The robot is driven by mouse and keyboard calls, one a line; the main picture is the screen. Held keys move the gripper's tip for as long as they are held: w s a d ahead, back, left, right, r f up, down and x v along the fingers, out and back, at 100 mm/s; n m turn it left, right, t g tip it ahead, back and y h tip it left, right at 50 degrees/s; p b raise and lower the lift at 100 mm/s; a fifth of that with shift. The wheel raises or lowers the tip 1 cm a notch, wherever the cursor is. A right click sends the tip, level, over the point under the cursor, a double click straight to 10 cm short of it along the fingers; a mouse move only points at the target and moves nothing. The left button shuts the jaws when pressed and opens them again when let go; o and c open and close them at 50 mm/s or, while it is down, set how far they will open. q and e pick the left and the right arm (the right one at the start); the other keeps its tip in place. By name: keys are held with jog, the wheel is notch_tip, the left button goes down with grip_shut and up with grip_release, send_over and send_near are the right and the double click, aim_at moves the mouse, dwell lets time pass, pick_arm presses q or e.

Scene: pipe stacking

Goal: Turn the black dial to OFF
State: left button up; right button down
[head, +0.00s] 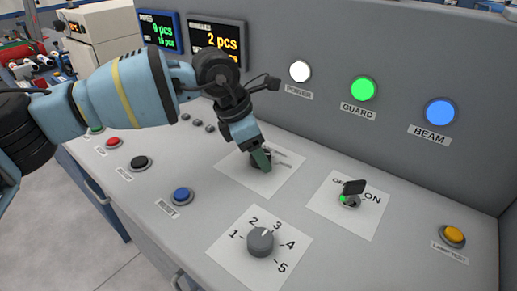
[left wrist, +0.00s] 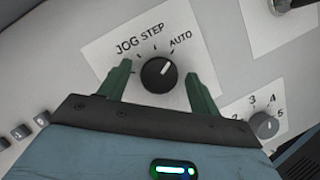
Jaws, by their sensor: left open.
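The black dial (left wrist: 153,80) sits on a white label card (left wrist: 105,48) in the left wrist view. JOG, STEP and AUTO can be read on the card; no OFF word shows there, and part of the card is hidden by my gripper. The dial's white mark points up and right, toward AUTO. My left gripper (left wrist: 160,82) is open, with one green finger on each side of the dial, and I cannot tell whether they touch it. In the head view my left gripper (head: 262,160) reaches down over the same card and mostly hides the dial. My right gripper is not in view.
A grey numbered dial (head: 261,242) stands in front, and a black key switch (head: 354,187) marked ON to the right. A blue button (head: 182,195) and a yellow button (head: 454,234) are on the panel. The upright back panel (head: 330,125) rises behind.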

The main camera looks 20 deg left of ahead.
pick_arm(q)
jog(key=shift+f, duration=0.1)
jog(key=c, duration=1)
